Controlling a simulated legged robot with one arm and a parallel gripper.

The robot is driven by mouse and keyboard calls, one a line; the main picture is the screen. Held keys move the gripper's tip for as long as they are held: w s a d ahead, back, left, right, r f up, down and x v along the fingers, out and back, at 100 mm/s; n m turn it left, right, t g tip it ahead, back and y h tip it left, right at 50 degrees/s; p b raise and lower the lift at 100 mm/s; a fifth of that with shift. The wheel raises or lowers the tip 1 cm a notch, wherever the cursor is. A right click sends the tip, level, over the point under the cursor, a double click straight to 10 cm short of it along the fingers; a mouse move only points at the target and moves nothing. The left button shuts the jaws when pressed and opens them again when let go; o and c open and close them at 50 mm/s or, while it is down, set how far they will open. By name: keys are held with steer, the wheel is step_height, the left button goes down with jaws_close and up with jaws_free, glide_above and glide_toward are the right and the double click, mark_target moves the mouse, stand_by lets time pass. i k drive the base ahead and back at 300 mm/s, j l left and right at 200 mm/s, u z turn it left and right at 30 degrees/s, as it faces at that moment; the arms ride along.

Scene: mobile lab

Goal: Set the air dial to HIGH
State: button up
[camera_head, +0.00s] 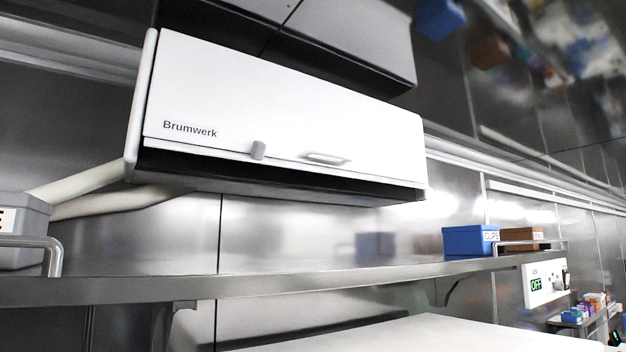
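A white wall panel (545,284) is at the right, beyond the end of the shelf. It has a small dark display (537,285) reading OFF in green, and a short label above it too small to read surely. A dark knob-like part (566,279) shows at the panel's right side; its pointer and marks cannot be made out. A white Brumwerk wall unit (290,105) fills the upper middle, with a small grey knob (258,150) and a grey handle (325,159) on its lower front edge. No text shows beside that knob. My gripper is not in view.
A steel shelf (330,278) with end rails runs below the unit. On it stand a grey bin (22,232), a blue CLIPS bin (468,241) and a brown bin (522,237). A white surface (430,335) lies below. A small rack (585,318) of colored items stands far right.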

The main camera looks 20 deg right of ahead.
mark_target(558, 284)
steer(key=l+z, duration=0.1)
steer(key=z, duration=0.25)
steer(key=l+z, duration=0.1)
steer(key=z, duration=0.3)
steer(key=l+z, duration=0.1)
steer(key=z, duration=0.25)
steer(key=j+z, duration=0.15)
steer(key=z, duration=0.25)
steer(key=k+j+z, duration=0.1)
steer(key=z, duration=0.3)
